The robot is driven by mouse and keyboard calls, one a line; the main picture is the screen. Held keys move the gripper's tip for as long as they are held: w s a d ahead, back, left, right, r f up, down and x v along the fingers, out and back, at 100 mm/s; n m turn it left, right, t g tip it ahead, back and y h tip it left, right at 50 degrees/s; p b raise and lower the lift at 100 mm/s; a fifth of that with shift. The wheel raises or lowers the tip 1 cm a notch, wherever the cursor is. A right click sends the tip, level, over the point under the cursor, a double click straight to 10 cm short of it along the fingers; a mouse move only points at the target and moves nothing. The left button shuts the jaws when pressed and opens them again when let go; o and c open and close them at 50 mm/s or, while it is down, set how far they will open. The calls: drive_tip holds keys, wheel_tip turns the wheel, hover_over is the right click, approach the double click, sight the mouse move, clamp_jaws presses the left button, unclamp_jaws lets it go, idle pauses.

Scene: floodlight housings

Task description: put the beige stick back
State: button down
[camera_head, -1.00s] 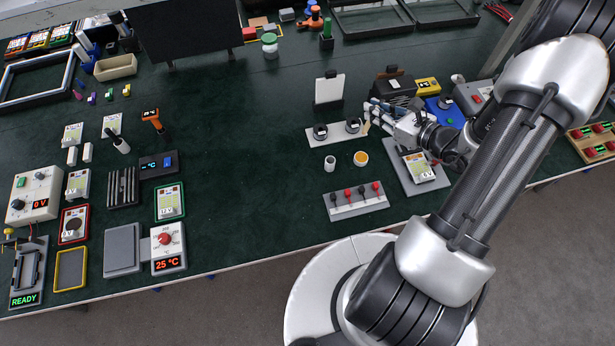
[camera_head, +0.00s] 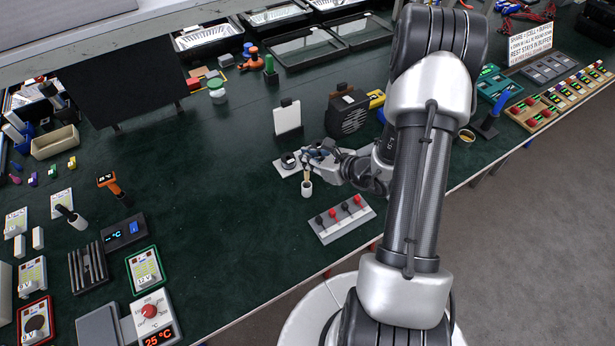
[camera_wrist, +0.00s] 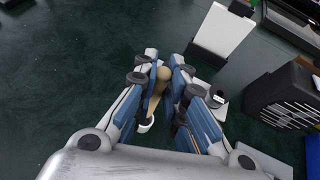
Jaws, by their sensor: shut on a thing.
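The beige stick (camera_wrist: 157,92) is between the fingers of my gripper (camera_wrist: 163,68), which is shut on it. In the head view, the stick (camera_head: 307,175) hangs roughly upright below my gripper (camera_head: 309,156).
A pale plate with a dark round part (camera_head: 289,160) is just left of my gripper. A rack of red and black knobs (camera_head: 342,218) stands in front. A white upright board (camera_head: 287,118) and a black vented box (camera_head: 348,112) stand behind. Open green tabletop lies left.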

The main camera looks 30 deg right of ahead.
sight(308, 173)
drive_tip(key=shift+f+b, duration=0.8)
drive_tip(key=shift+f, duration=2.4)
drive_tip(key=shift+f, duration=0.2)
drive_tip(key=c, duration=1.7)
unclamp_jaws()
drive_tip(key=shift+o, duration=0.2)
drive_tip(key=shift+r, duration=0.1)
